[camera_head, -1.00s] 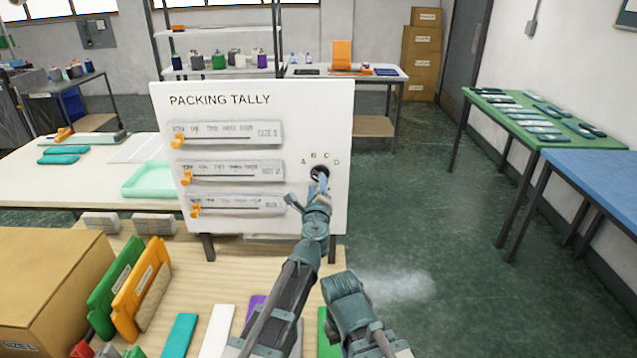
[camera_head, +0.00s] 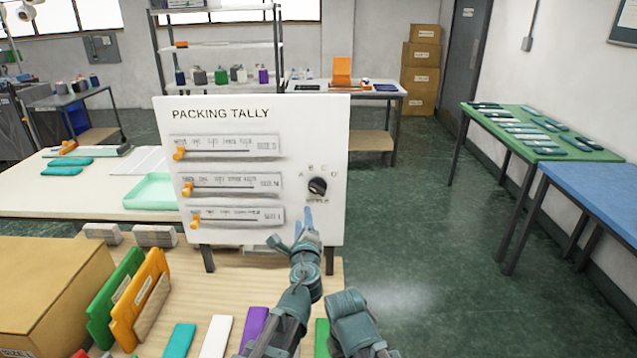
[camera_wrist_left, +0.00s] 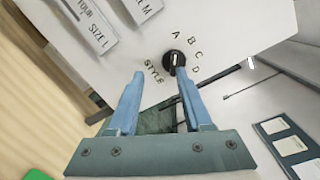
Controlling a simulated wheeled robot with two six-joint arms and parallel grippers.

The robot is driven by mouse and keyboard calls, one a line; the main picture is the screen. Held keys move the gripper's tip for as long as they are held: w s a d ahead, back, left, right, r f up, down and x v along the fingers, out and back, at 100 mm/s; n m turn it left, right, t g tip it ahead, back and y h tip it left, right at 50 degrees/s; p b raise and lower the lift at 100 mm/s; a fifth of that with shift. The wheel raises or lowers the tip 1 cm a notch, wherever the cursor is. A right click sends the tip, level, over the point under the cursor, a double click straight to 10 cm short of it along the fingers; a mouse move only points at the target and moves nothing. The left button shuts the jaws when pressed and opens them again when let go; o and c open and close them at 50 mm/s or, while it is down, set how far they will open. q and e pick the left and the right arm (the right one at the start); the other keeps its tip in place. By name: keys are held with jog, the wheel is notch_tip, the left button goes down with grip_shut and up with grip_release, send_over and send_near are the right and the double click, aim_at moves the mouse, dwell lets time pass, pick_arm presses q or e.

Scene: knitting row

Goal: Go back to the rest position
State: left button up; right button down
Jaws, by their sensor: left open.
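The white Packing Tally board (camera_head: 250,150) stands upright on the bench. Its black style knob (camera_head: 317,186) sits at the lower right among the letters A to D. The knob also shows in the left wrist view (camera_wrist_left: 174,60); which letter its mark points to is hard to tell. My left gripper (camera_head: 304,218) is in front of the board, below the knob and clear of it. In the left wrist view its blue fingers (camera_wrist_left: 160,82) are apart with nothing between them.
Three sliders with orange tabs (camera_head: 188,189) are on the board's left. An orange holder (camera_head: 140,295), a green holder (camera_head: 108,305) and a cardboard box (camera_head: 45,290) stand at the front left. Coloured slabs lie below my arm. The floor (camera_head: 420,250) at right is clear.

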pick_arm(q)
jog(key=s+a+f+n+g+y, duration=0.2)
jog(key=s+a+f+n+g, duration=0.3)
jog(key=a+f+n, duration=0.35)
jog(key=s+a+f+n+g+y, duration=0.1)
jog(key=s+a+f+n+g, duration=0.55)
jog(key=n, duration=0.25)
jog(key=s+d+f+n+g+h, duration=0.4)
jog(key=s+f+n+g+h, duration=0.15)
jog(key=s, duration=0.45)
jog(key=s+d+m+y, duration=0.1)
jog(key=s+d+m, duration=0.1)
jog(key=d, duration=0.3)
jog(key=s+d+m+y+p, duration=0.1)
jog(key=s+d+m, duration=0.1)
jog(key=s+d, duration=0.2)
jog(key=shift+s+d+r+g, duration=0.35)
jog(key=shift+d+r+g, duration=0.05)
jog(key=shift+d, duration=0.6)
